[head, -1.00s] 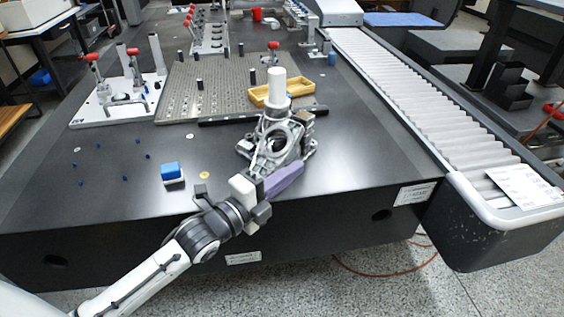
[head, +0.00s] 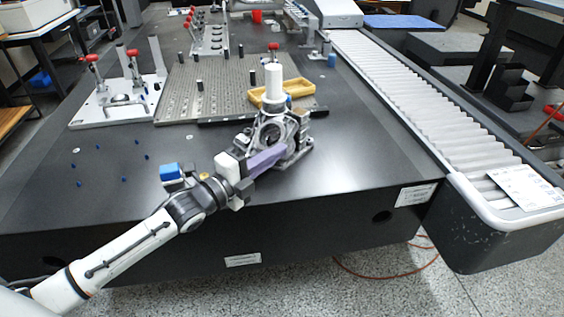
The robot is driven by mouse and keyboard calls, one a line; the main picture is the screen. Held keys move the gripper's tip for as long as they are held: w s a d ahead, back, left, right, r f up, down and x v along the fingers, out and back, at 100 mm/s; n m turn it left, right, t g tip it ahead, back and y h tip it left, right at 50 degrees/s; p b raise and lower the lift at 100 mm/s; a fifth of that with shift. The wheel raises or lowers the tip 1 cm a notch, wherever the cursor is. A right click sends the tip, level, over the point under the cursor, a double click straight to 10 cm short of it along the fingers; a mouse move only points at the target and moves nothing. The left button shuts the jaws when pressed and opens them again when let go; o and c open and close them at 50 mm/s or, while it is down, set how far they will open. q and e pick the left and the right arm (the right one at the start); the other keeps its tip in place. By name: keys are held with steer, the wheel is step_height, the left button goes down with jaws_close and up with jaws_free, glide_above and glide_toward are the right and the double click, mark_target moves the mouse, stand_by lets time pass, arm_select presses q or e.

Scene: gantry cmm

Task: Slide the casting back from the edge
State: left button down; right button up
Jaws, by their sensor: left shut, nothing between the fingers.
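The casting (head: 290,136) is a grey metal housing with a round opening, standing on the black granite table (head: 350,165) towards its front edge. The white cylinder of the CMM probe head or a similar part (head: 273,82) rises just behind or above it; I cannot tell if they touch. My left gripper (head: 266,158) is shut, with its purple fingers reaching to the casting's front left side. The fingers overlap the casting in the picture and seem to touch it. They hide part of its lower front. My right gripper is not in view.
A yellow tray (head: 301,88) and a perforated plate (head: 215,92) lie behind the casting. A blue block (head: 170,171) sits left of my left wrist. A white fixture plate (head: 115,112) stands at left. A bellows-covered rail (head: 400,90) runs along the right. The table right of the casting is clear.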

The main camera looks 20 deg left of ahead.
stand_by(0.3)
